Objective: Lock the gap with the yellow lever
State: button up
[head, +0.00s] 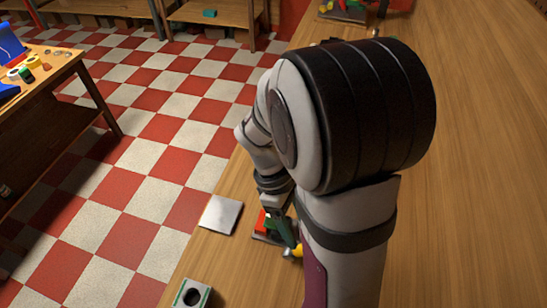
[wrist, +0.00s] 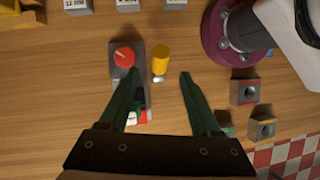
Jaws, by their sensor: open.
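A yellow cylindrical piece (wrist: 161,58), which looks like the yellow lever, stands out in the wrist view with a small pale part at its lower end. Beside it on the left is a dark grey device with a red knob (wrist: 124,57); the gap itself I cannot make out. My gripper (wrist: 160,74) has green fingers and is open and empty. The yellow piece shows just beyond and between the fingertips, with no finger visibly touching it. The left finger overlaps the grey device in the picture. In the head view my arm hides most of this; yellow (head: 297,252) and red (head: 262,222) parts show.
Small blocks with dark round tops (wrist: 244,91) lie to the right. Blocks with size labels (wrist: 77,5) line the far edge. A pale square plate (head: 221,214) and a box with a black hole (head: 191,296) lie near the table edge.

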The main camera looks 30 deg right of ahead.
jog(key=x, duration=0.8)
grip_shut()
dwell(1.1)
